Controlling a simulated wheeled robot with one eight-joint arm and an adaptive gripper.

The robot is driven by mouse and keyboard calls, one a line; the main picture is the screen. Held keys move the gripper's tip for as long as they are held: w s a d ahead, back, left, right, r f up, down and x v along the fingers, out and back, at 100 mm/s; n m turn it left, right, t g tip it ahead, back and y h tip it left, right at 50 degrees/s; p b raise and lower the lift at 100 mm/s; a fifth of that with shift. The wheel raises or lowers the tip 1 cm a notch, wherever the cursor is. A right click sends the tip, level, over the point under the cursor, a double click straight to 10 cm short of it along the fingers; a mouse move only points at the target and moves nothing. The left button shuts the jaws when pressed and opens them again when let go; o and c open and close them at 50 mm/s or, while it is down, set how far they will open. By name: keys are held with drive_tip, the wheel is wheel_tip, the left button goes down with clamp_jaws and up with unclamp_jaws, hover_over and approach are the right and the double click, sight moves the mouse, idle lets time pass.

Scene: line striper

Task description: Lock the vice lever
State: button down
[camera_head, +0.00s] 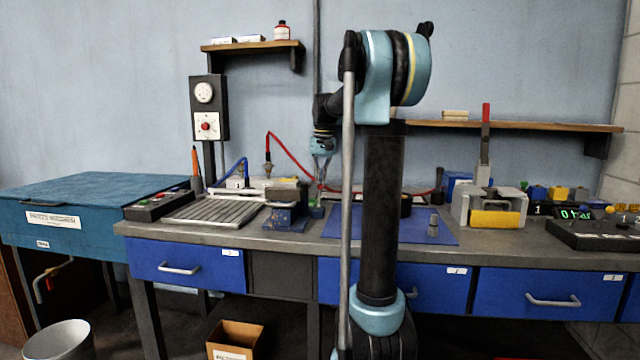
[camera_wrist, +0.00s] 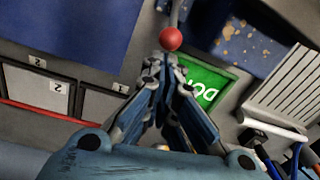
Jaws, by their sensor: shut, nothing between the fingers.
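The vice lever shows in the wrist view as a red ball knob (camera_wrist: 171,39) on a short grey rod running off the top edge. The knob lies right at my fingertips; I cannot tell whether they touch it. The worn blue vice (camera_wrist: 232,38) is to the right of the knob, partly out of view. In the head view the vice (camera_head: 284,214) sits on the bench, left of my gripper (camera_head: 320,184). The lever cannot be made out there.
A green block with white letters (camera_wrist: 205,84) lies below the knob in the wrist view. A ribbed grey plate (camera_head: 207,209) is left of the vice. A blue mat (camera_head: 430,228) lies to the right, behind my arm. A red hose (camera_head: 292,157) hangs behind.

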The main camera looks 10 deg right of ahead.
drive_tip(key=shift+s, duration=0.15)
drive_tip(key=shift+s+r, duration=0.1)
drive_tip(key=shift+r, duration=0.1)
